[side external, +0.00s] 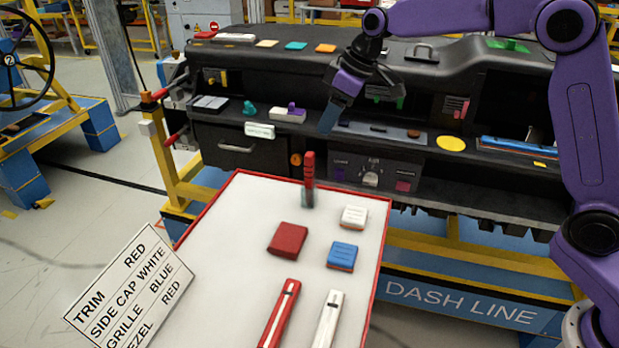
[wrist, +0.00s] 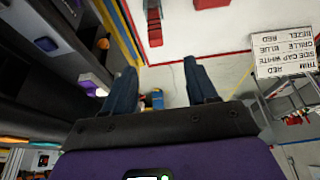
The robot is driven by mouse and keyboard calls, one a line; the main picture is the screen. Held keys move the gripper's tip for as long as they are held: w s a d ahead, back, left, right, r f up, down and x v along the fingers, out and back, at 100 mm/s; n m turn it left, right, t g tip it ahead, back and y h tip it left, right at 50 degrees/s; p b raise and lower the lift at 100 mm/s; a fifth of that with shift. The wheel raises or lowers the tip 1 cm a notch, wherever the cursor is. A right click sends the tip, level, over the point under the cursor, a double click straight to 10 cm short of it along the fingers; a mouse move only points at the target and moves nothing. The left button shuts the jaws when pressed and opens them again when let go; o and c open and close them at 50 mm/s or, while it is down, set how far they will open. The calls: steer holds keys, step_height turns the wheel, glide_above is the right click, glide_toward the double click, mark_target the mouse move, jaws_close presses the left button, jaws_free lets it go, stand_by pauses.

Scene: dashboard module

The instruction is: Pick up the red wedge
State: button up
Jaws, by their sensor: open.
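My gripper (side external: 332,112) hangs in front of the dashboard, above and beyond the far edge of the white tray table. In the wrist view, my gripper (wrist: 161,78) has its two dark blue fingers wide apart with nothing between them. A narrow red piece with a grey part (side external: 309,178) is at the tray's far edge; it also shows in the wrist view (wrist: 153,22). A red block (side external: 288,239) lies nearer the tray's middle. I cannot tell for certain which of these is the red wedge. My gripper touches neither.
The red-rimmed white tray (side external: 225,255) also carries a white block (side external: 354,216), a blue block (side external: 342,256), a red strip (side external: 279,314) and a white strip (side external: 327,320). The dashboard (side external: 240,80) stands behind it with small parts on its ledges. The tray's left side is clear.

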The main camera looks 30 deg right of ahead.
mark_target(311, 154)
steer(key=x, duration=0.9)
steer(key=shift+f, duration=0.25)
steer(key=shift+w+d+x, duration=0.1)
steer(key=shift+w+x, duration=0.05)
steer(key=shift+x, duration=1.2)
steer(key=shift+w+d+x, duration=0.1)
steer(key=shift+w+x, duration=0.1)
steer(key=shift+x, duration=1.15)
steer(key=shift+c, duration=0.3)
steer(key=c, duration=1)
